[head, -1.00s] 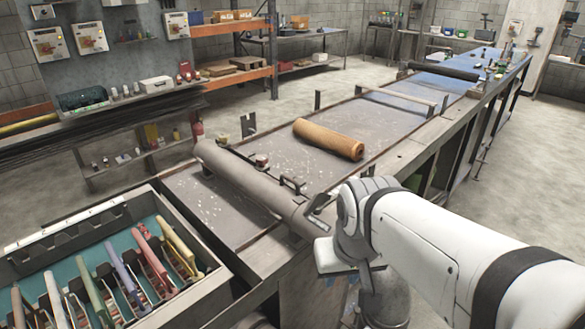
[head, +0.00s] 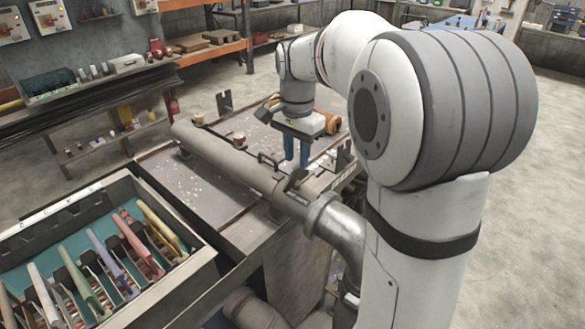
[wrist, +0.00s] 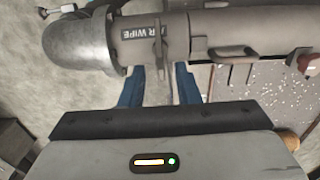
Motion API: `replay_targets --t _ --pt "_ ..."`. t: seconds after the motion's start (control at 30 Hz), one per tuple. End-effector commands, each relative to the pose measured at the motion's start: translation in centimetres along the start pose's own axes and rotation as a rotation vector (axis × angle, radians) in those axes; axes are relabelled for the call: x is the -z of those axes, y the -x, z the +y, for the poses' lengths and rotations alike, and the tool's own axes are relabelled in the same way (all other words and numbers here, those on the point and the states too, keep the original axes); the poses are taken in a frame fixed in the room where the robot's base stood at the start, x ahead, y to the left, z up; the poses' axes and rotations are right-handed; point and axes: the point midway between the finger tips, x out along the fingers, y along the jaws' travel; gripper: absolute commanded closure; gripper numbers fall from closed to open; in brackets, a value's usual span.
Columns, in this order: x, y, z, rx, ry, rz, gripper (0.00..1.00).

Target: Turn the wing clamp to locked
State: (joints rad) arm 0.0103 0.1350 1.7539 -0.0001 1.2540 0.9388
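A long grey tube (head: 225,155) lies across the near end of the bench and also runs along the top of the wrist view (wrist: 270,20). A dark angled piece, likely the wing clamp (head: 296,181), sits near the tube's right end. In the wrist view a thin grey upright fin (wrist: 161,55) stands beside a label that reads partly "R WIPE". I cannot tell its lock position. My gripper (head: 296,165) points down just behind the tube's right end. Its two blue fingers are apart on both sides of the fin's line in the wrist view (wrist: 158,85). I see no contact.
A grey pipe elbow (head: 345,225) joins the tube's right end. A small handle (head: 271,160) stands on the tube. A brown roll (head: 328,122) lies behind my gripper. A crate of coloured tools (head: 190,225) stands at the left. Open floor lies at the right.

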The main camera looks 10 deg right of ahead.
Motion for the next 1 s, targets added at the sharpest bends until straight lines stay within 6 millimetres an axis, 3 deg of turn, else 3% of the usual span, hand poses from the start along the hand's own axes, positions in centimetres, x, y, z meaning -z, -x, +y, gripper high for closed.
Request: replay_targets --t 0.1,0.3,0.67,1.0 --pt "-0.1 -2.1 0.0 -0.003 0.002 -0.002 0.71" --pt "-0.1 -4.5 0.0 -0.001 0.003 -0.001 0.71" --pt "-0.1 -5.1 0.0 0.001 0.004 0.001 0.71" --pt "-0.1 -5.0 -0.1 0.001 0.005 0.001 0.99"
